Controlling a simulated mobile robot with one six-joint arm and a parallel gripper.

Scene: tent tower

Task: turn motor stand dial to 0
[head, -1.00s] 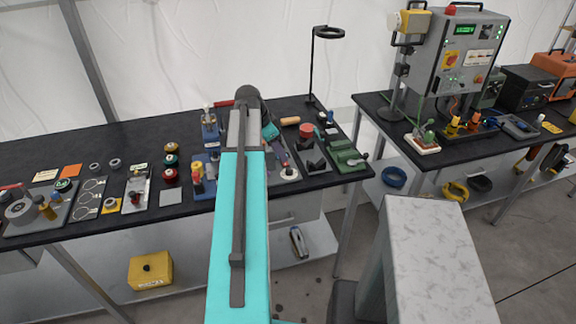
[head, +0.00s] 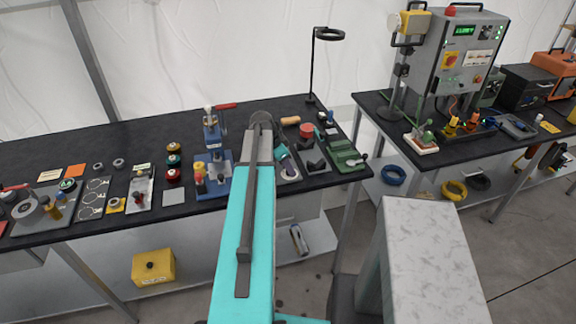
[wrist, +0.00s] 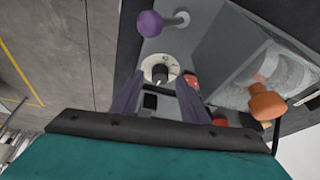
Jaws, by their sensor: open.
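In the wrist view a round pale dial (wrist: 153,66) with a dark knob (wrist: 160,73) sits on a grey panel. My gripper (wrist: 159,82) is open, with one purple-grey finger to the left of the knob and one to the right. The knob shows between the fingertips; I cannot tell whether they touch it. The dial's marks are too small to read. A purple ball knob (wrist: 149,23) stands just above the dial. In the head view my arm covers most of this spot, and the fingers are hidden.
An orange knob (wrist: 267,101) stands right of the dial in the wrist view. On the black bench (head: 110,150), a blue stand (head: 212,137) is left of my arm and a green vice (head: 346,155) is right. A control box (head: 462,60) stands on the right bench.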

